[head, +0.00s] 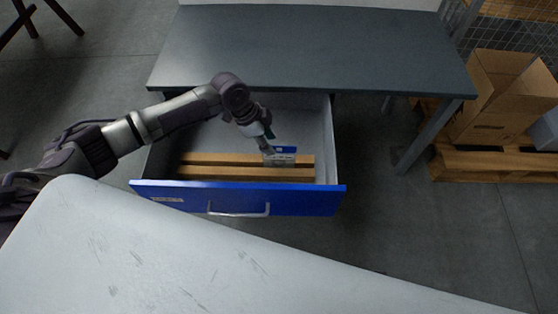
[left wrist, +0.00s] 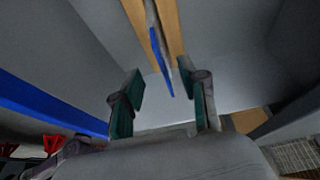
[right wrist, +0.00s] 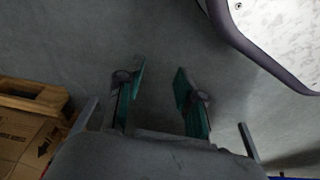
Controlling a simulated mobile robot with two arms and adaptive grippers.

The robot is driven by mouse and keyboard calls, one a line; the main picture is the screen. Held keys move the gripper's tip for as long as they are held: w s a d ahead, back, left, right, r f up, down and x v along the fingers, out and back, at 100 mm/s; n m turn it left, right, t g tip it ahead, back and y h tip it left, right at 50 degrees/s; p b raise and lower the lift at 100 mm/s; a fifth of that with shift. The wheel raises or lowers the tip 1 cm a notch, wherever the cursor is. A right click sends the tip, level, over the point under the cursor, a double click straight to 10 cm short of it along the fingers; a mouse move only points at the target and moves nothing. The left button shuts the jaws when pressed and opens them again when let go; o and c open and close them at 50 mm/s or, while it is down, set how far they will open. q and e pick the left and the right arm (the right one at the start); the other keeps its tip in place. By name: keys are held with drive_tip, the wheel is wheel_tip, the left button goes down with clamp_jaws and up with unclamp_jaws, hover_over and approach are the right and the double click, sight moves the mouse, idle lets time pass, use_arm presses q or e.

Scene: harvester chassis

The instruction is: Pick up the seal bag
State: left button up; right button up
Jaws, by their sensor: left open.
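The seal bag (head: 280,159), a small flat pale packet with a blue top edge, stands upright against the wooden strips inside the open drawer. In the left wrist view it shows edge-on as a thin strip with a blue edge (left wrist: 158,52). My left gripper (head: 267,142) reaches down into the drawer right at the bag. In the left wrist view its two green-padded fingers (left wrist: 160,80) are apart, with the bag's blue edge lined up between them; contact cannot be told. My right gripper (right wrist: 160,72) is open and empty over bare floor, away from the drawer.
The blue-fronted drawer (head: 180,200) is pulled out beneath a dark grey table (head: 310,45). Wooden strips (head: 220,173) lie across its floor near the front. A cardboard box (head: 490,110) sits on a pallet at the right. Open floor lies right of the drawer.

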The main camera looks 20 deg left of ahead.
sight(279, 152)
use_arm(q)
drive_tip(key=b+x, duration=0.1)
drive_tip(key=x, duration=0.6)
drive_tip(key=shift+w+b, duration=0.1)
drive_tip(key=shift+b, duration=0.2)
drive_tip(key=shift+d+f, duration=0.1)
drive_tip(key=shift+f, duration=0.15)
use_arm(e)
wheel_tip(279, 152, up, 6)
drive_tip(key=w, duration=0.2)
drive_tip(key=shift+r, duration=0.15)
drive_tip(key=shift+a, duration=0.1)
use_arm(q)
clamp_jaws()
